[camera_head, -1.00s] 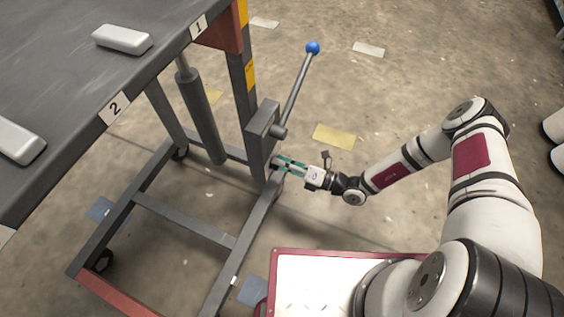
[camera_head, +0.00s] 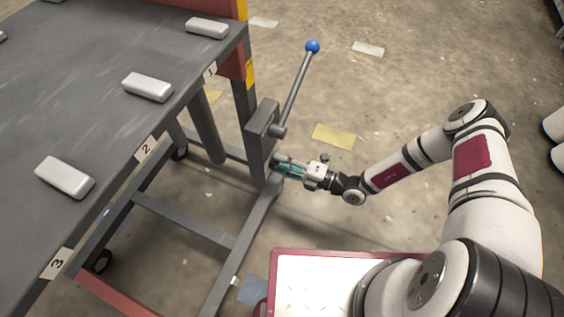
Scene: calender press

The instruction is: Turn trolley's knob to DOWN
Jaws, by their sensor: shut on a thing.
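The trolley has a grey tabletop (camera_head: 100,95) on a grey wheeled frame (camera_head: 185,220). A lever with a blue ball end (camera_head: 312,47) rises from a grey box (camera_head: 262,120) on its post. My gripper (camera_head: 280,166) is at the lower part of the post, below the lever's pivot. Its green-padded fingers are shut on the trolley's knob, which they mostly hide. I cannot read the knob's position or any DOWN mark.
Several pale blocks (camera_head: 65,178) lie on the tabletop beside labels 1, 2 and 3. My base's red-rimmed tray (camera_head: 320,285) is in front of the trolley's right side. The concrete floor (camera_head: 450,60) behind my arm is mostly open.

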